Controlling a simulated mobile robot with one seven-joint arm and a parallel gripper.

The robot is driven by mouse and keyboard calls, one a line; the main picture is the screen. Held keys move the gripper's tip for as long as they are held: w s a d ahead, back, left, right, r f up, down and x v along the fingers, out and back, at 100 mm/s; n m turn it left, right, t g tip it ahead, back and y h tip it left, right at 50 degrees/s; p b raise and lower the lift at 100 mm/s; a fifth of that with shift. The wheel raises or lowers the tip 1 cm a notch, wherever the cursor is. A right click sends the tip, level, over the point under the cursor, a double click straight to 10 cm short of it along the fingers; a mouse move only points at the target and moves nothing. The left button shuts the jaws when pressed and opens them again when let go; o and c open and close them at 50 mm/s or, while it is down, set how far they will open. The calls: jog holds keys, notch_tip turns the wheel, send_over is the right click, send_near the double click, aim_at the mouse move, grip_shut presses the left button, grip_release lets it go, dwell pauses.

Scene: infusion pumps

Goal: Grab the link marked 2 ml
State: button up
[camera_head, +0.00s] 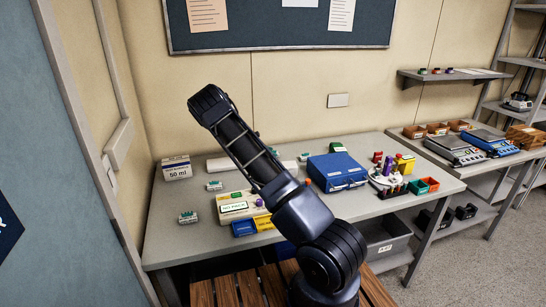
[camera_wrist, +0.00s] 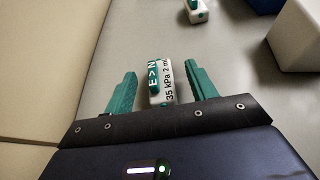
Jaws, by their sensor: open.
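In the wrist view, a small white link (camera_wrist: 168,92) with a teal top strip is marked "35 kPa 2 ml". The strip carries white lettering, partly readable as "E > N". My gripper (camera_wrist: 160,90) is open, with one teal finger on each side of the link and a visible gap on both sides. I cannot tell from this view how far down the fingers reach. The link's near end is hidden behind the gripper body. In the head view I cannot pick out this link or my gripper; my arm covers part of the table.
Another teal-topped link (camera_wrist: 197,12) stands farther off, with a white block (camera_wrist: 298,36) at right. A wall is at left.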

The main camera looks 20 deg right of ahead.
jog(key=shift+x, duration=1.9)
jog(key=shift+w, duration=0.1)
jog(key=c, duration=1.1)
jog(key=shift+o, duration=0.2)
